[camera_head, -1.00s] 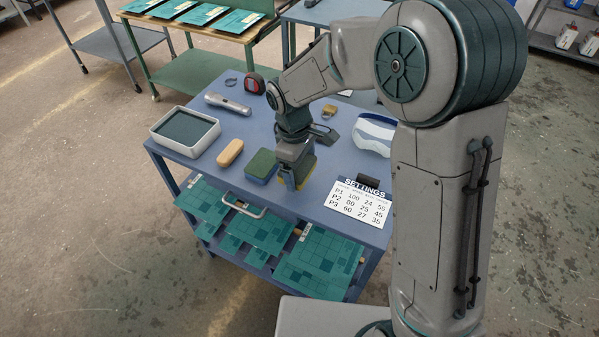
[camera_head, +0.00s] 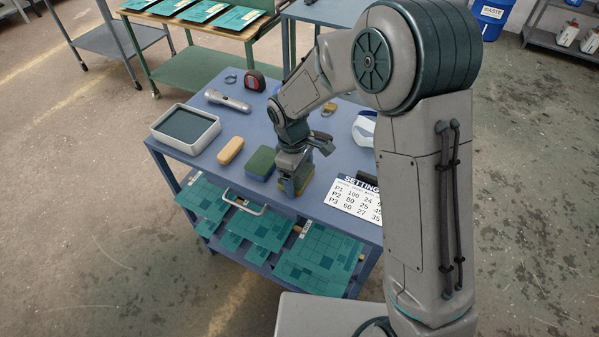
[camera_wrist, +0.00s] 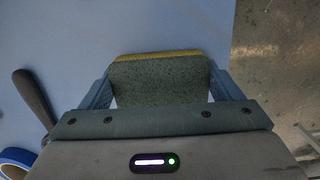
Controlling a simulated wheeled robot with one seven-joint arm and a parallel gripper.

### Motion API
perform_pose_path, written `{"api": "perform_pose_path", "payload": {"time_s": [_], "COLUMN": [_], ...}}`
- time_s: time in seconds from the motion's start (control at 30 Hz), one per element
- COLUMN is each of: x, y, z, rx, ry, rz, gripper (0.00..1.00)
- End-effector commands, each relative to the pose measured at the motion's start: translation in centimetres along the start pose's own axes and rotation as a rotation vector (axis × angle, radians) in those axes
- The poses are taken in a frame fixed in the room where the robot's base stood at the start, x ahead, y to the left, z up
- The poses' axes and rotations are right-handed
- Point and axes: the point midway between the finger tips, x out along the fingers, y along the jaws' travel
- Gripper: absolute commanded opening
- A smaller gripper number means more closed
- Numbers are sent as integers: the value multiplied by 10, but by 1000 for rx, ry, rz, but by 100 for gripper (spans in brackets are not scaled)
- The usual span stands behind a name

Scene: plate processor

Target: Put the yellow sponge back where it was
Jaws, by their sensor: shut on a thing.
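The yellow sponge has a dark green scouring face; in the wrist view the sponge (camera_wrist: 160,82) sits between both fingers, green face toward the camera and a yellow strip along its far edge. My gripper (camera_head: 294,181) is shut on it near the table's front edge, pointing down. In the head view the sponge is mostly hidden by the fingers. It is at or just above the tabletop; I cannot tell if it touches. A blue sponge with a green top (camera_head: 262,162) lies just left of my gripper.
On the blue table (camera_head: 212,172) are a tan brush or block (camera_head: 230,150), a grey tray (camera_head: 186,128), a flashlight (camera_head: 228,101), a tape measure (camera_head: 255,80) and a blue tape roll (camera_wrist: 14,163). A settings card (camera_head: 356,198) lies right of my gripper. Plates sit on the shelf below.

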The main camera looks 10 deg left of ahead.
Motion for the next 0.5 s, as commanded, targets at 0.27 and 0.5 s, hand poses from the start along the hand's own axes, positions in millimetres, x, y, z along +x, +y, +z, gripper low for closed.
{"api": "perform_pose_path", "payload": {"time_s": [0.27,0.5], "x": [7,9], "y": [0,-3], "z": [0,0], "rx": [0,-3], "ry": [-2,-6], "rz": [-2,-7], "gripper": [88,100]}}
